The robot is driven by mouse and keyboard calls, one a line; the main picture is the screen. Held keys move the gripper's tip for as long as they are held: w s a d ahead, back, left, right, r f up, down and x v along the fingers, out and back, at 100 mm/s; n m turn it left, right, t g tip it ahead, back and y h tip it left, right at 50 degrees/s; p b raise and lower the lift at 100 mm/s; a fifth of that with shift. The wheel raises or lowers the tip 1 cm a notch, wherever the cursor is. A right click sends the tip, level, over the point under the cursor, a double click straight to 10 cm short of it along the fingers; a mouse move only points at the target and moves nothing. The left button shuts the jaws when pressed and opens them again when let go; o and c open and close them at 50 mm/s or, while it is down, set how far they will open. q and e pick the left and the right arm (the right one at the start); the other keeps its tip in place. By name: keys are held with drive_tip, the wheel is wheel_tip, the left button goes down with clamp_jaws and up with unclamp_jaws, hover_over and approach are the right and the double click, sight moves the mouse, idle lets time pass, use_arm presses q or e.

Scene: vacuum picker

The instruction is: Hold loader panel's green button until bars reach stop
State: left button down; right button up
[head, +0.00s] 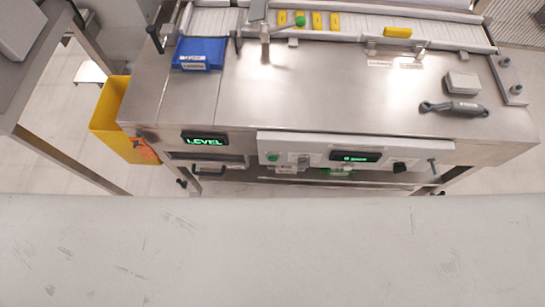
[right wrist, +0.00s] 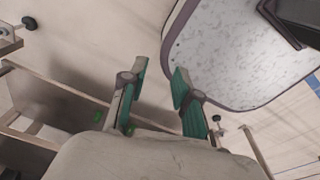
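The loader panel (head: 318,150) is a pale strip on the front of a steel machine in the head view. Its green button (head: 273,157) is a small round one near the left end. A dark display with green text (head: 355,157) and a black knob (head: 400,167) are farther right. Several yellow bars (head: 317,20) lie side by side on the white track at the machine's back; I cannot tell which part is the stop. My right gripper (right wrist: 160,78) is open and empty in the right wrist view, with no panel or button in sight there. My left gripper is not in view.
A blue box (head: 199,54), a yellow bin (head: 110,118) and a "LEVEL" display (head: 205,140) are at the machine's left. A grey-handled tool (head: 455,107) and a pale block (head: 462,82) lie on its right. The steel top's middle is clear.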

clamp_jaws()
idle(1.0)
